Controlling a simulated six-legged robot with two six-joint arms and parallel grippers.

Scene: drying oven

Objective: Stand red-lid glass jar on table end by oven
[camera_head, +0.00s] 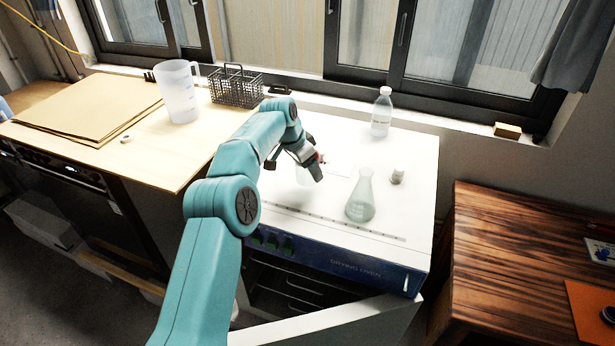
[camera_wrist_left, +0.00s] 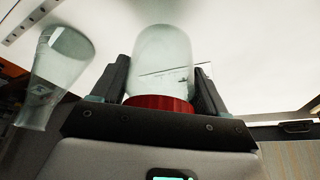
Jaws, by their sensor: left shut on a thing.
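The glass jar with a red lid (camera_wrist_left: 160,103) is between the two fingers of my left gripper (camera_wrist_left: 162,72) in the wrist view. Its clear body (camera_wrist_left: 165,50) points away from the palm and the lid faces the palm. In the head view my left gripper (camera_head: 312,165) is over the white top of the drying oven (camera_head: 400,155), and the jar's pale glass (camera_head: 303,176) shows under it, partly hidden. I cannot tell whether the jar touches the oven top. A light wooden table (camera_head: 150,155) adjoins the oven on the left. My right gripper is not in view.
A conical flask (camera_head: 361,200), a small white-capped vial (camera_head: 398,175) and a clear bottle (camera_head: 381,113) stand on the oven. A plastic jug (camera_head: 177,95), a wire basket (camera_head: 236,88) and brown sheets (camera_head: 85,108) occupy the left table. A dark wooden table (camera_head: 510,240) is at right.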

